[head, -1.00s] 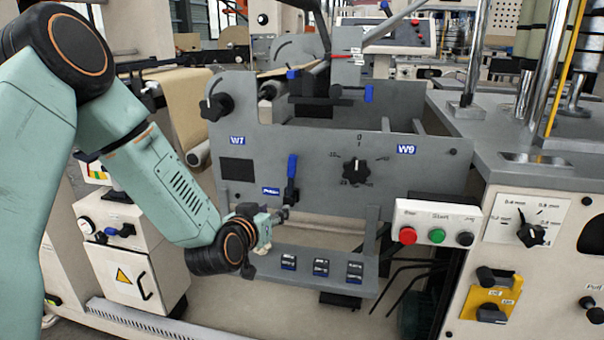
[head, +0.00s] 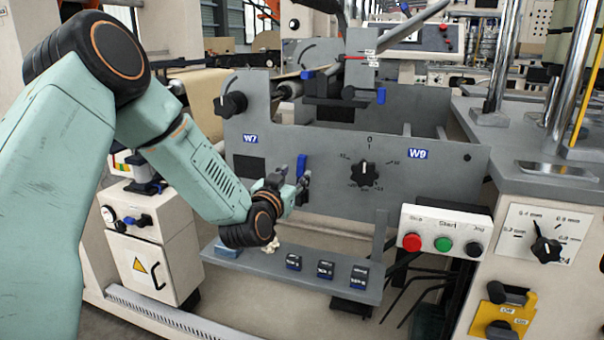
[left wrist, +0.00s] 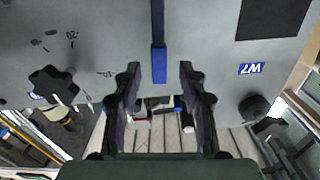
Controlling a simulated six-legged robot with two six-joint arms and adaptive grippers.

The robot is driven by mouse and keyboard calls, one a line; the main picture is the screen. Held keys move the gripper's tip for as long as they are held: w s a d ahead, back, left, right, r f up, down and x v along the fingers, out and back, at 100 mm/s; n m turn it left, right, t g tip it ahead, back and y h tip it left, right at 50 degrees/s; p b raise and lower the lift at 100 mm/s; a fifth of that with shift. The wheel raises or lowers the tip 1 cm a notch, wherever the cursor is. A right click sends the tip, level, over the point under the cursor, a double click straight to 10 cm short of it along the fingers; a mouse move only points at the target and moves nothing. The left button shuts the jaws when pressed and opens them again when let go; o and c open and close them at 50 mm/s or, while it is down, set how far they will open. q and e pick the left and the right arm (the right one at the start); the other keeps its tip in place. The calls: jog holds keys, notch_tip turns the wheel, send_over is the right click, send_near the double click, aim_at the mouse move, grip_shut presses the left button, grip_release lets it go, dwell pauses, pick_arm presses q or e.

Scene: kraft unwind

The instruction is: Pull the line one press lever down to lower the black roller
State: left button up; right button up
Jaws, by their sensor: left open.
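The press lever (head: 302,165) has a blue handle standing up on the grey W7/W9 panel. Its lower part is hidden by my left gripper in the head view. My left gripper (head: 290,184) is open at the panel, close to the handle. In the left wrist view, the blue end of the lever (left wrist: 159,62) shows between the two fingertips (left wrist: 159,76). Neither finger is clearly touching it, and the depth is hard to tell. I cannot clearly identify the black roller behind the panel. My right gripper is not in view.
A black dial knob (head: 366,173) sits right of the lever. A grey shelf (head: 225,257) with small black blocks lies below the gripper. A button box (head: 445,230) stands to the right. Another black knob (head: 230,104) is at the panel's upper left.

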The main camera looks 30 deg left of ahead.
aim_at(300, 170)
pick_arm(q)
jog(key=b+x, duration=0.1)
jog(key=x, duration=0.3)
jog(key=shift+w+a, duration=0.1)
jog(key=shift+w, duration=0.35)
jog(key=shift+c, duration=0.3)
grip_shut()
